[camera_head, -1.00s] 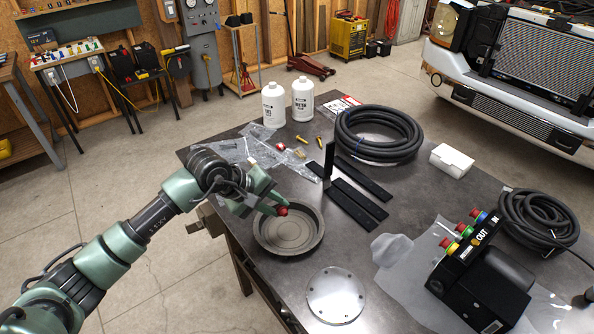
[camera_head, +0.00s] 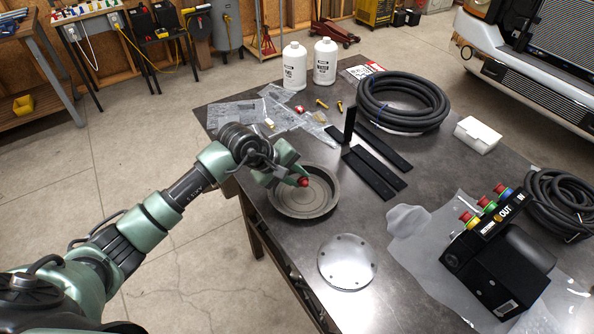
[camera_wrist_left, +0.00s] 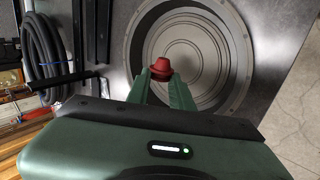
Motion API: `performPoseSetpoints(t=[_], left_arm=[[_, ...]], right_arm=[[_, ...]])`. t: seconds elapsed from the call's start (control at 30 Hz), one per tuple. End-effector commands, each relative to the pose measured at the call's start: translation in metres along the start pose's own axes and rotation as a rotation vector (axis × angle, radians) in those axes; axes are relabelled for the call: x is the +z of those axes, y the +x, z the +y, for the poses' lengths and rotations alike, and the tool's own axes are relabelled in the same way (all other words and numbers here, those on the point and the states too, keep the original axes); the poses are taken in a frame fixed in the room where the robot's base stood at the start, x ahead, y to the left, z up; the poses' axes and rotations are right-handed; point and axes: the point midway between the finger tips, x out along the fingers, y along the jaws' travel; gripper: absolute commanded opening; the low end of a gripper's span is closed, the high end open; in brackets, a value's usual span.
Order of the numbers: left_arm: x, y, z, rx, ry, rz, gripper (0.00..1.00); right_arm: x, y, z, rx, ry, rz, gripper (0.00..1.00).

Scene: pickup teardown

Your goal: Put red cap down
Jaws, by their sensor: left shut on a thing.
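The red cap (camera_head: 304,181) is held between the fingertips of my left gripper (camera_head: 299,180). The gripper is over the round grey pan (camera_head: 330,205) on the dark table. In the left wrist view the red cap (camera_wrist_left: 161,70) sits at the tips of the two green fingers, with the pan (camera_wrist_left: 239,60) beneath and behind it. I cannot tell the exact height of the cap above the pan floor. My right gripper is in neither view.
A round metal plate (camera_head: 346,261) lies in front of the pan. Black bars (camera_head: 370,172), a coiled black hose (camera_head: 442,105), two white bottles (camera_head: 325,62) and a black unit with coloured knobs (camera_head: 500,265) are on the table (camera_head: 415,185).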

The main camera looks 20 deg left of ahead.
Motion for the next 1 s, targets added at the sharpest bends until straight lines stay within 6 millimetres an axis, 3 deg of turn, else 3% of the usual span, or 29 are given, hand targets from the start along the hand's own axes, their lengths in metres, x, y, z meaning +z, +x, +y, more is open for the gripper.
performPoseSetpoints(t=[0.23, 0.67, 0.7, 0.77, 1.0], left_arm=[[0.000, 0.018, -0.013, 0.002, 0.000, -0.001, 0.00], [0.000, 0.022, -0.016, 0.001, 0.000, 0.000, 0.00], [0.000, 0.022, -0.016, 0.001, 0.000, 0.000, 0.27], [0.000, 0.022, -0.016, 0.001, 0.000, 0.000, 0.44], [0.000, 0.023, -0.018, -0.005, -0.001, -0.001, 0.47]], right_arm=[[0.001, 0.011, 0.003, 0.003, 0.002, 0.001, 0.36], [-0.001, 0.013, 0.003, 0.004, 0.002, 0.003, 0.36], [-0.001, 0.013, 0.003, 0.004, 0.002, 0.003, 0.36], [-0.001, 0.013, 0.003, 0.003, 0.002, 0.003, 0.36], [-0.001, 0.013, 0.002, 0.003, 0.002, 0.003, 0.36]])
